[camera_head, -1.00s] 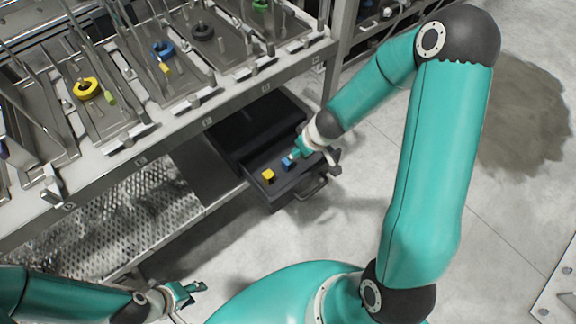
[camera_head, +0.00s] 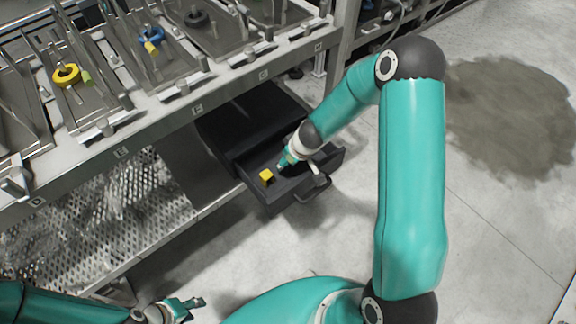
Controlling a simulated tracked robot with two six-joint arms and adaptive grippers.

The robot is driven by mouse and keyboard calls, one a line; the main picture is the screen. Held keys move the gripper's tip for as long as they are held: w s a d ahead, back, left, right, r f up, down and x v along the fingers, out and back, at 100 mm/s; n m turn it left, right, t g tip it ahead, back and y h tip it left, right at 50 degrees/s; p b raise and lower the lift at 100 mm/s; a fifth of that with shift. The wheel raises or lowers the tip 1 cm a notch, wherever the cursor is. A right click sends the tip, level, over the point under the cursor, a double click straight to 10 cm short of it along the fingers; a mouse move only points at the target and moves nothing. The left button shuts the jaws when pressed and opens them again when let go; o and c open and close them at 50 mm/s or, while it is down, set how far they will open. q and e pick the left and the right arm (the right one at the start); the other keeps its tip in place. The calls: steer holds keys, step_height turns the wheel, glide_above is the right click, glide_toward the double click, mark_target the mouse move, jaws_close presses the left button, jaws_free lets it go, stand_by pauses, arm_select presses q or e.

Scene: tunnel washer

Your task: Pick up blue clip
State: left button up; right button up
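A dark open drawer (camera_head: 264,193) sticks out below the bench. A yellow block-like clip (camera_head: 266,175) lies in it. My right gripper (camera_head: 284,162) is inside the drawer, just right of the yellow clip, pointing down. No blue clip shows in the drawer now; the spot where it lay is covered by my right gripper. I cannot see whether its fingers are closed on anything. My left gripper (camera_head: 190,305) is at the lower left, away from the drawer, with its fingers apart and empty.
The drawer handle (camera_head: 314,189) faces front right. A perforated metal panel (camera_head: 140,200) is left of the drawer.

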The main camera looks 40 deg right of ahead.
steer(key=b+x, duration=0.1)
steer(key=x, duration=0.1)
steer(key=shift+w+f, duration=0.1)
steer(key=shift+f, duration=0.25)
steer(key=shift+r, duration=0.1)
steer(key=c, duration=1)
step_height(320, 180, up, 20)
steer(key=p, duration=1.9)
